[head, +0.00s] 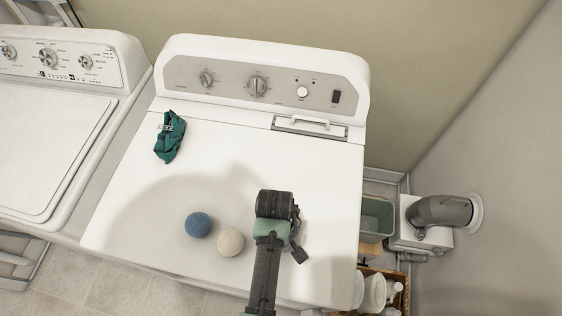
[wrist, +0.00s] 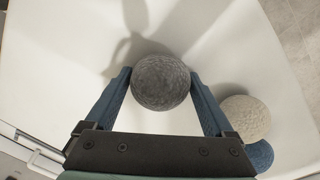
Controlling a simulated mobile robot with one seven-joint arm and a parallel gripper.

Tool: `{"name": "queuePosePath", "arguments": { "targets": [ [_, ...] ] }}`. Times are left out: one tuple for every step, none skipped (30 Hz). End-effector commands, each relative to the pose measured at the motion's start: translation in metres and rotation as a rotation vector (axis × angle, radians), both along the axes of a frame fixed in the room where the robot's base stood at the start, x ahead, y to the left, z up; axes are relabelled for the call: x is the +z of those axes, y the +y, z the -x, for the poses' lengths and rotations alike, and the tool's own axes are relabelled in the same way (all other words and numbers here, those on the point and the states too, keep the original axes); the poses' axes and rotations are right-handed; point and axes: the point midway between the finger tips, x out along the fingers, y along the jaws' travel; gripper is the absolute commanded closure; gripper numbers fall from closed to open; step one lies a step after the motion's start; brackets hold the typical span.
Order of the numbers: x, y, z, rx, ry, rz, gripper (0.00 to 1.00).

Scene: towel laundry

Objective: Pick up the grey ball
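The grey ball (wrist: 160,82) is dark and round and shows in the wrist view between the two blue fingers of my gripper (wrist: 160,76). The fingertips lie close along its left and right sides, with little or no gap. I cannot tell whether they press on it or whether the ball is clear of the surface. In the head view my gripper (head: 275,205) is over the front right of the white machine's top and hides the grey ball.
A cream ball (head: 230,242) and a blue ball (head: 198,224) sit left of my gripper. A green cloth (head: 169,137) lies at the back left of the white machine's top (head: 140,200). A control panel (head: 262,82) rises behind. The middle of the top is clear.

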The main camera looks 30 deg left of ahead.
Motion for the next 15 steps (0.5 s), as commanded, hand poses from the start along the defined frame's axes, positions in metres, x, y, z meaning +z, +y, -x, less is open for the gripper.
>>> {"name": "queuePosePath", "arguments": {
  "targets": [
    [0.0001,0.0,0.0,0.0,0.0,0.0,0.23],
    [0.0002,0.0,0.0,0.0,0.0,0.0,0.29],
    [0.0002,0.0,0.0,0.0,0.0,0.0,0.36],
    [0.0002,0.0,0.0,0.0,0.0,0.0,0.41],
    [0.0002,0.0,0.0,0.0,0.0,0.0,0.47],
    [0.0002,0.0,0.0,0.0,0.0,0.0,0.54],
    [0.0002,-0.0001,0.0001,0.0,0.0,0.0,0.59],
    [0.0002,-0.0001,0.0001,0.0,0.0,0.0,0.65],
    [0.0003,-0.0001,0.0001,0.0,0.0,0.0,0.72],
    [0.0004,0.0,0.0,0.0,0.0,0.0,0.75],
    [0.0004,0.0,0.0,0.0,0.0,0.0,0.75],
    [0.0004,0.0,0.0,0.0,0.0,0.0,0.75],
    [0.0004,0.0,0.0,0.0,0.0,0.0,0.76],
    [0.0004,0.0,0.0,0.0,0.0,0.0,0.76],
    [0.0005,0.0,0.0,0.0,0.0,0.0,0.76]
  ]
}}
